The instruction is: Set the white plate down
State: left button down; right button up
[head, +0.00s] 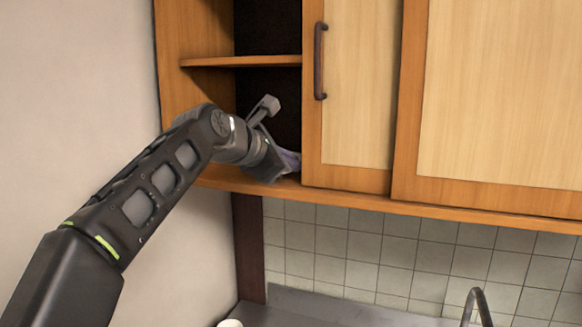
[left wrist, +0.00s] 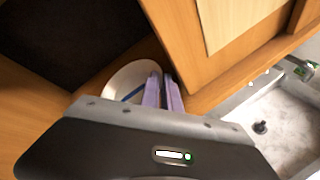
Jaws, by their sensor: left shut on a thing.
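The white plate (left wrist: 122,82) shows in the left wrist view, inside the open part of the wall cupboard, low near its floor. My left gripper (left wrist: 163,92) is shut on the plate's rim with its purple fingers. In the head view my left gripper (head: 290,160) reaches into the cupboard's lower compartment, beside the wooden door. The plate cannot be made out in the head view. Whether it touches the cupboard floor (left wrist: 96,85) I cannot tell. My right gripper is in neither view.
A shelf board (head: 245,61) spans the open cupboard above my gripper. The wooden door (head: 357,95) with a dark handle stands close on the right. Below are a tiled wall (head: 360,250), a counter (head: 300,305), a tap (head: 478,305) and a sink (left wrist: 285,125).

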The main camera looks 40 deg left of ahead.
pick_arm(q)
jog(key=shift+w+f+p, duration=0.15)
jog(key=shift+f+p, duration=0.15)
jog(key=shift+f, duration=0.1)
jog(key=shift+f, duration=0.1)
jog(key=c, duration=1.9)
grip_release()
jog(key=shift+s+r, duration=0.2)
jog(key=shift+s, duration=0.1)
jog(key=b+v, duration=0.2)
jog(key=v, duration=0.9)
jog(key=shift+s+r, duration=0.1)
jog(key=shift+s, duration=0.05)
